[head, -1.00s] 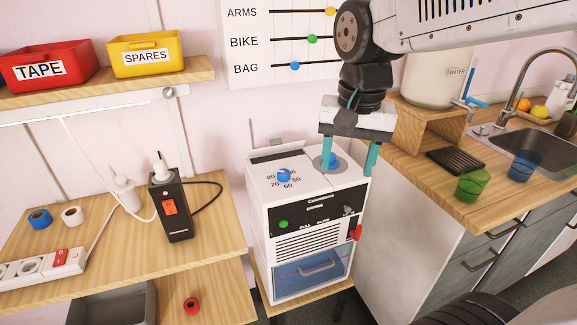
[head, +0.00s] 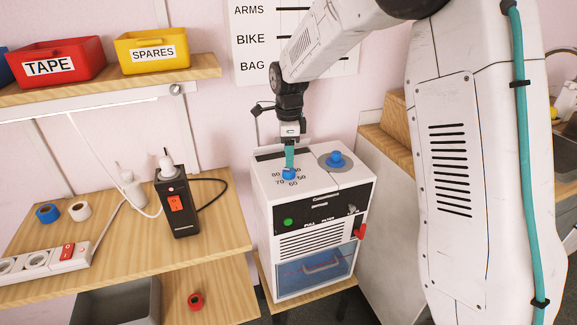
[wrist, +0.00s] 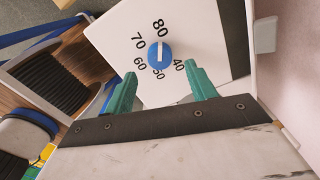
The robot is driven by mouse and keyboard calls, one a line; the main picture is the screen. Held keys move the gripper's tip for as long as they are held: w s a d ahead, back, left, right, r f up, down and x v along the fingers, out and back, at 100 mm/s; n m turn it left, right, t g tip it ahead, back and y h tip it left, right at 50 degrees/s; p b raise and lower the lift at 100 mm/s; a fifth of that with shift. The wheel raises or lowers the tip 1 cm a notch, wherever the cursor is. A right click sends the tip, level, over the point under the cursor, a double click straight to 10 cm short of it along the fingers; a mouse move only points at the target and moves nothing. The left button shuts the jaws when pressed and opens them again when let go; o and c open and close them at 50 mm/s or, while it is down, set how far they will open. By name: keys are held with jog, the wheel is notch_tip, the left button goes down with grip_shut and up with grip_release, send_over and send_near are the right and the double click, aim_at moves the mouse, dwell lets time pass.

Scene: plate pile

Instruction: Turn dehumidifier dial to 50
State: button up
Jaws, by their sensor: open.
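The white dehumidifier (head: 312,225) stands upright on a low wooden board. Its blue dial (head: 288,174) is on the top panel, ringed by printed numbers. In the wrist view the dial (wrist: 159,54) has a white line running between the 80 side and the 50 side; I cannot tell which end is the pointer. My gripper (head: 289,166) is directly over the dial. The wrist view shows its teal fingers (wrist: 160,69) open, spread to either side of the dial's near edge, with nothing gripped. In the head view one finger hides part of the dial and numbers.
A second blue knob (head: 336,158) on a grey disc is right of the dial. A black switch box (head: 176,205) stands on the left shelf. My arm blocks the right side.

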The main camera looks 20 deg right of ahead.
aim_at(289, 172)
notch_tip(289, 172, down, 5)
jog(key=shift+r, duration=0.1)
jog(key=shift+c, duration=0.4)
jog(key=c, duration=0.9)
